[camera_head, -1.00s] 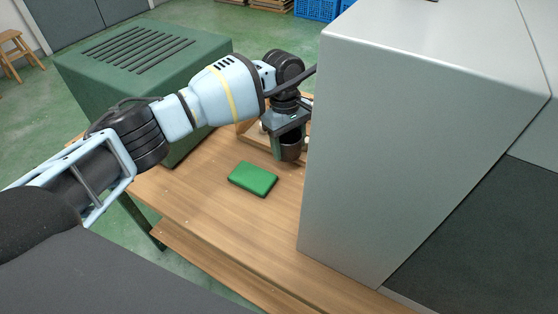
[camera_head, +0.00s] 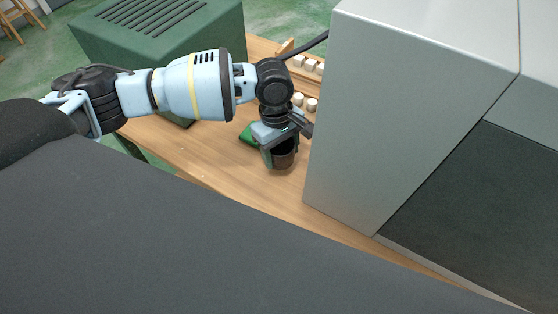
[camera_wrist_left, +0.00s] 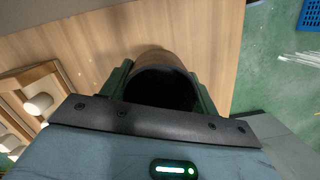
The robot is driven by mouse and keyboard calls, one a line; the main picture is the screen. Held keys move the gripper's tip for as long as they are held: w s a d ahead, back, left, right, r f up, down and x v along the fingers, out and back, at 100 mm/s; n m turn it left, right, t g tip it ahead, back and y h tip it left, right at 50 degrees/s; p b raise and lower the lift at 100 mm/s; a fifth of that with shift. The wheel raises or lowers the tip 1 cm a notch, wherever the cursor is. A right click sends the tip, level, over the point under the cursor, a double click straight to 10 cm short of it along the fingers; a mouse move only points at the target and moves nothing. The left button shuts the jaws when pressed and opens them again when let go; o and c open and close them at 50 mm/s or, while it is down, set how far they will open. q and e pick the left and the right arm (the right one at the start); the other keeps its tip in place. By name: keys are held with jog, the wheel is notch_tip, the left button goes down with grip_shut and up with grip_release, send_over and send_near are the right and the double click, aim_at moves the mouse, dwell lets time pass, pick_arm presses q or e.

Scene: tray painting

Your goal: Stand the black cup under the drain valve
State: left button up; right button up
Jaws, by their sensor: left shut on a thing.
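The black cup (camera_head: 283,158) is between the fingers of my left gripper (camera_head: 280,150), above the wooden table just left of the large grey cabinet. In the left wrist view the cup (camera_wrist_left: 160,84) shows its dark open mouth, with a green finger of my left gripper (camera_wrist_left: 161,92) on each side, shut on it. The cup looks roughly upright. I cannot tell whether its base touches the table. No drain valve can be made out in either view. My right gripper is not in view.
The grey cabinet (camera_head: 400,90) stands close on the right. A wooden rack with pale blocks (camera_head: 305,64) is behind. A green vented box (camera_head: 160,45) stands at left. Bare table (camera_head: 215,155) lies in front.

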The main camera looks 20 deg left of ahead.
aim_at(280, 163)
pick_arm(q)
jog(key=shift+s, duration=0.3)
notch_tip(280, 163, down, 4)
jog(key=shift+s+r, duration=0.15)
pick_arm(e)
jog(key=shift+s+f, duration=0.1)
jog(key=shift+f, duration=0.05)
pick_arm(q)
jog(key=o, duration=1)
jog(key=shift+c, duration=0.2)
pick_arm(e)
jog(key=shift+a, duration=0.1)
pick_arm(q)
notch_tip(280, 163, up, 11)
jog(key=a+p, duration=0.1)
jog(key=shift+w+a, duration=0.15)
jog(key=shift+w, duration=0.3)
jog(key=shift+a+r, duration=0.1)
jog(key=shift+r, duration=0.4)
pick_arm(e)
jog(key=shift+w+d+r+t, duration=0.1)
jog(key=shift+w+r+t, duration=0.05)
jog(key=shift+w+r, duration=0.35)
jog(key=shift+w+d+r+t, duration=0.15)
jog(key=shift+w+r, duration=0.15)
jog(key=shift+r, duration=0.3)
